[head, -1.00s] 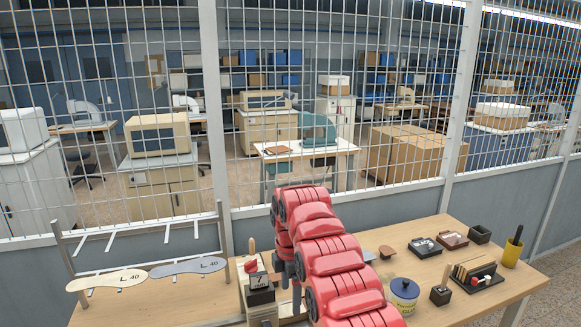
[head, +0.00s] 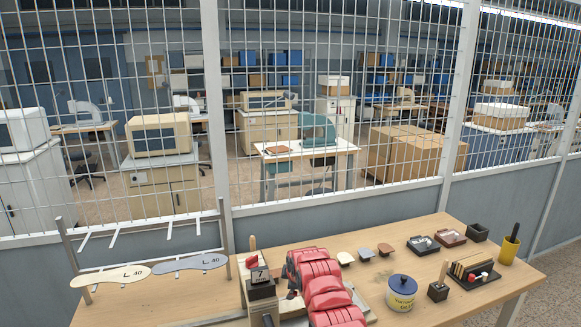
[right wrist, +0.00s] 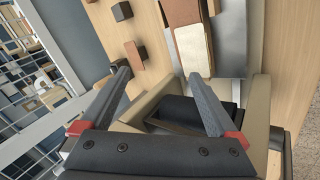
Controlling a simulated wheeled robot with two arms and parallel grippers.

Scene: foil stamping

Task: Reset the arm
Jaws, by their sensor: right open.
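My right arm, with red links, rises from the bottom middle of the head view and bends over beside the stamping press (head: 262,287) on the table. Its gripper is mostly hidden there behind the links. In the right wrist view my right gripper (right wrist: 158,74) has its two dark fingers spread, with nothing held between them. A beige machine body with a black part (right wrist: 188,112) lies beyond and below the fingers; I cannot tell whether they touch it. My left gripper is not in view.
A rack holds a cream insole (head: 110,276) and a grey insole (head: 188,264) at left. A glue jar (head: 401,294), stamp tray (head: 472,272), yellow cup (head: 509,250) and small blocks stand at right. A wire fence closes the back. Bare wood lies at front left.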

